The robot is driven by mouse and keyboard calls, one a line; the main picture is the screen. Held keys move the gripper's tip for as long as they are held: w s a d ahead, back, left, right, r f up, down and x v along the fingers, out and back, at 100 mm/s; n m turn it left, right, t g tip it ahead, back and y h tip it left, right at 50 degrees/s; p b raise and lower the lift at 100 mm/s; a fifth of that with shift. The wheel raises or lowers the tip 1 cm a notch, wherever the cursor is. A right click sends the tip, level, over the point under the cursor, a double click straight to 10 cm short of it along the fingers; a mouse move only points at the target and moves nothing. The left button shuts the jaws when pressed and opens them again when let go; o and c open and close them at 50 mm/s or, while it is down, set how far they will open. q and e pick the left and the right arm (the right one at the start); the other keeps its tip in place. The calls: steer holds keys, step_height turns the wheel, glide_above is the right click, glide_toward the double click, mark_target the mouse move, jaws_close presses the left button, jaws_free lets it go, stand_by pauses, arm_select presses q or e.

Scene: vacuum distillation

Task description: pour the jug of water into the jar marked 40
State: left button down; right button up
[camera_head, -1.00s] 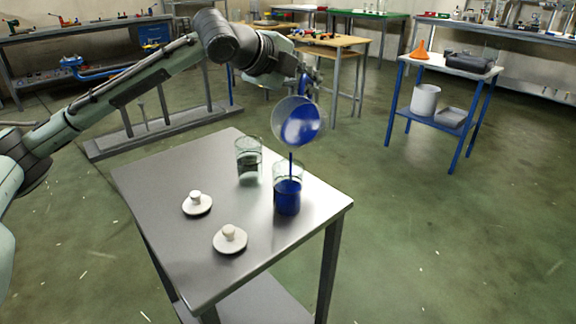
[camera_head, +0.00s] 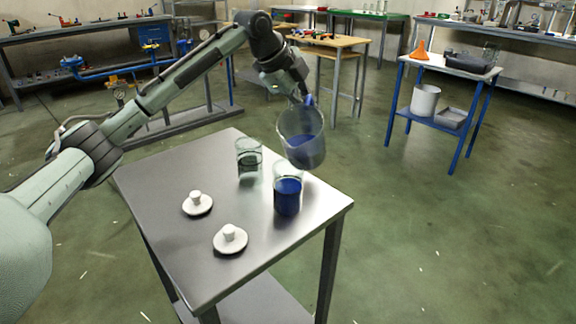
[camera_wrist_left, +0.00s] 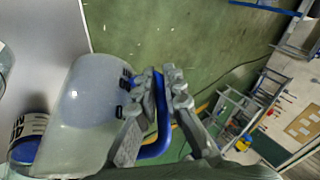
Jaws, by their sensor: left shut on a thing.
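My left gripper (camera_head: 305,98) is shut on the blue handle (camera_wrist_left: 160,125) of the clear jug (camera_head: 302,138). The jug hangs above and just right of the front jar, slightly tilted, with blue water in its lower part. The front glass jar (camera_head: 287,192) stands upright on the steel table and holds blue water to well up its wall. In the left wrist view this jar (camera_wrist_left: 28,135) shows a dark printed label that is cut off and hard to read. A second glass jar (camera_head: 249,158) stands behind left, with no blue water visible. My right gripper is out of view.
Two white knobbed lids (camera_head: 197,204) (camera_head: 230,239) lie on the steel table (camera_head: 150,185). The table's left part is bare. A blue-framed stand (camera_head: 450,65) with an orange funnel (camera_head: 421,50) is at the back right, well apart.

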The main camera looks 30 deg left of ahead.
arm_select(q)
steer(key=w+f+n+g+h, duration=0.1)
steer(key=w+f+g, duration=0.2)
steer(key=f+g, duration=0.3)
steer(key=shift+w+a, duration=0.25)
steer(key=shift+a, duration=0.05)
steer(key=shift+f, duration=0.15)
step_height(320, 180, up, 11)
glide_above(313, 146)
steer(key=shift+w, duration=0.3)
stand_by(1.4)
steer(key=shift+f, duration=0.1)
